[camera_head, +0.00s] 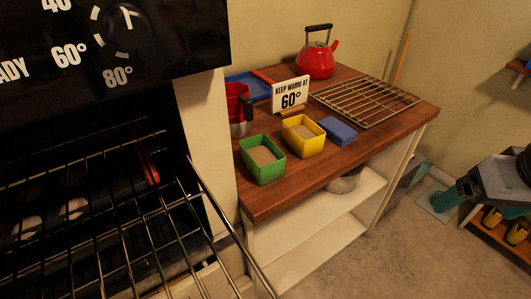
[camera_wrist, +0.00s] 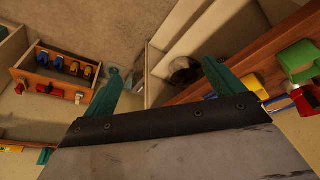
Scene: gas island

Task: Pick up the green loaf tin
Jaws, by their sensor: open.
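The green loaf tin (camera_head: 262,160) stands upright near the front left edge of the wooden counter, filled with a light brown content. A green shape at the right edge of the wrist view (camera_wrist: 298,60) seems to be the same tin, partly cut off. The yellow tin (camera_head: 303,137) stands just right of it. My gripper (camera_wrist: 161,69) has two teal fingers spread wide apart, with nothing between them. It is apart from the green tin. In the head view, a grey and teal shape at the right edge seems to be my gripper.
On the counter (camera_head: 350,143) are a blue block (camera_head: 338,130), a red jug (camera_head: 238,108), a sign (camera_head: 290,94), a red kettle (camera_head: 318,58) and a wire rack (camera_head: 365,100). An oven rack (camera_head: 110,235) juts out left. A pot (camera_head: 345,180) sits on the shelf below.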

